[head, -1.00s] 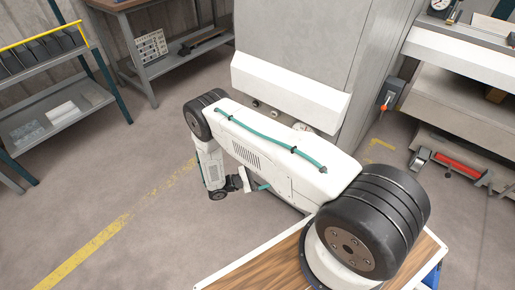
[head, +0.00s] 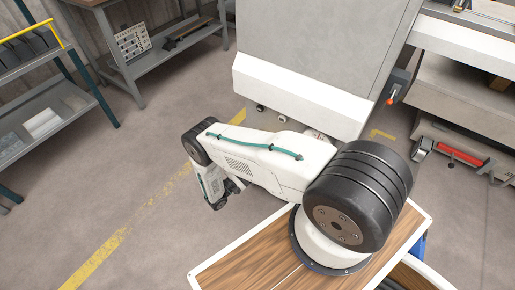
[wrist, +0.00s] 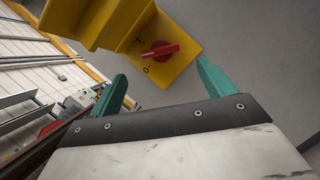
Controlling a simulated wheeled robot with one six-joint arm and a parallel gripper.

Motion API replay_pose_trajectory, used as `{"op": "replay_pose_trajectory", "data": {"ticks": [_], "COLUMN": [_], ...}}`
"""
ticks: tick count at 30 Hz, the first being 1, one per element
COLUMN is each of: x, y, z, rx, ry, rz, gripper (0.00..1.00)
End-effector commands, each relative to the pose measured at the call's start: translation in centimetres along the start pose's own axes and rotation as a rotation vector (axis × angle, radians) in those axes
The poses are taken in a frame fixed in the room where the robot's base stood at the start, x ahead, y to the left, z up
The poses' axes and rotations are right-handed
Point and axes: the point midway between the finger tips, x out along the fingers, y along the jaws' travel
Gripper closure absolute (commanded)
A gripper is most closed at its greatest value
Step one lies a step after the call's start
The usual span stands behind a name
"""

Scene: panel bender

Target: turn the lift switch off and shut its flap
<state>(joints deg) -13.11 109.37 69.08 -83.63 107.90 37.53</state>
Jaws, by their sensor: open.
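In the wrist view the red switch handle (wrist: 160,51) sits on a yellow plate (wrist: 178,68), with small dark marks beside it, one reading 0. The handle lies roughly crosswise in the picture; I cannot tell which mark it points to. A yellow raised part (wrist: 92,22), seemingly the flap standing open, is at the plate's upper left. My gripper (wrist: 163,70) is open and empty, its teal fingers apart, with the plate and handle beyond the gap between them. In the head view the switch cannot be made out and my fingertips are hidden.
In the head view a large grey cabinet (head: 318,40) with a white sloping cover (head: 298,95) stands just beyond my arm. A shelf rack (head: 45,120) is at left, a workbench (head: 140,45) behind. Open floor (head: 80,215) lies at left.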

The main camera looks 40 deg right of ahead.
Motion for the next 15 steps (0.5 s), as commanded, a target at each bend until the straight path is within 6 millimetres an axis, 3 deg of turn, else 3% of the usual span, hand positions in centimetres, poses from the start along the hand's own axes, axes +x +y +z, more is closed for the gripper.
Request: {"op": "replay_pose_trajectory", "data": {"ticks": [9,15], "x": [5.4,7.6], "y": [-0.3,-0.3], "z": [0.0,0.0], "rx": [-0.003,-0.001], "ry": [-0.010,-0.007], "rz": [-0.009,-0.007], "gripper": [0.18,0.18]}}
